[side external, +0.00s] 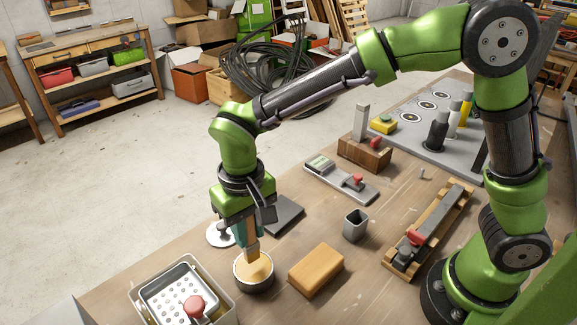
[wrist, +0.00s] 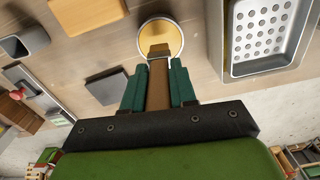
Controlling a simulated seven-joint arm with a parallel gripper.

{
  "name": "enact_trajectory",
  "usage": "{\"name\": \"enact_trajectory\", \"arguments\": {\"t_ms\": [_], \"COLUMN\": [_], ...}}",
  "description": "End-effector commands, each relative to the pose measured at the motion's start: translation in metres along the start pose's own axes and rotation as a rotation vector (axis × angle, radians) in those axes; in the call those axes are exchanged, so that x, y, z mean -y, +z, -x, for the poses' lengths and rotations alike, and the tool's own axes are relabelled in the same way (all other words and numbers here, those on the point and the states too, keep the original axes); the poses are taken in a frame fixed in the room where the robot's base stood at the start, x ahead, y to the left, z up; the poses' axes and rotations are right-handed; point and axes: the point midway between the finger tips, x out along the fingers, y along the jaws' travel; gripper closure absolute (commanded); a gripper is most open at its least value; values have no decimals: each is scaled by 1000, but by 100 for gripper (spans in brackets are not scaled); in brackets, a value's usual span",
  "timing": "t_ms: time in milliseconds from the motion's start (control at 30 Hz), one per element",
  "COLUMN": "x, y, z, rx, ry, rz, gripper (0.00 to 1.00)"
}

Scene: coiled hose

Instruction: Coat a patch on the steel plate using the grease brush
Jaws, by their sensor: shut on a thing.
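My gripper (side external: 248,232) points down over the front of the bench, its teal fingers shut on the grease brush (side external: 253,251). The brush's brown wooden handle also shows between the fingers in the wrist view (wrist: 158,82). The brush's lower end is at the round tin of yellow grease (side external: 245,284). The tin also shows in the wrist view (wrist: 172,33). I cannot tell how deep the bristles sit. A dark square plate, apparently the steel plate (side external: 287,214), lies flat behind the tin, partly hidden by my gripper; it shows in the wrist view (wrist: 106,88).
A wooden block (side external: 316,270) lies right of the tin. A tray with a perforated insert (side external: 150,290) stands to its left. A grey square cup (side external: 356,226) and a wooden rack (side external: 430,230) stand further right. A white disc (side external: 215,236) lies behind my gripper.

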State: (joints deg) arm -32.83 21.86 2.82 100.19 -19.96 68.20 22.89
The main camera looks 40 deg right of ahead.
Motion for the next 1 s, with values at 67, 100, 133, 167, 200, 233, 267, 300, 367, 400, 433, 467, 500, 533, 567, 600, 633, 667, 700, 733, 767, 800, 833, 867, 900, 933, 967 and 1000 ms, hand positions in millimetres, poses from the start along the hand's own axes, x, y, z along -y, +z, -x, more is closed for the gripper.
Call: {"name": "enact_trajectory", "arguments": {"t_ms": [67,100,133,167,200,233,267,300,367,400,433,467,500,533,567,600,633,667,700,733,767,800,833,867,900,933,967,1000], "x": [0,0,0,0,0,0,0,0,0,0,0,0,0,0,0,0,0,0,0,0,0,0,0,0,0,0,0,0], "y": [0,-1,0,0,0,0,0,0,-1,0,0,0,0,0,0,0,0,0,0,0,0,0,0,0,0,0,0,0], "z": [8,11,14,16,19,22,24,27,32,35,37,38,40,41,42,43,43,43,43,43,43,43,43,43,43,42,42,42], "rx": [-1,-2,-2,-2,-3,-2,-2,-2,-2,-2,-2,-2,-1,-1,-1,-1,-1,-1,-1,-1,-1,-1,-1,-1,-1,-1,-1,-1], "ry": [-2,-3,-3,-3,-3,-3,-2,-2,-2,-2,-3,-3,-2,-2,-2,-2,-2,-2,-2,-2,-2,-2,-2,-2,-1,-1,-1,-1], "rz": [-1,-1,-1,-2,-1,-1,-1,0,-1,-1,-1,-1,-2,-2,-2,-1,-1,-1,-1,-1,-1,-1,-1,-1,-1,-1,-1,-1], "gripper": [100,100,100,100,100,100,100,100,100,100,100,100,100,100,100,100,100,100,100,100,100,100,100,100,100,100,100,100]}}
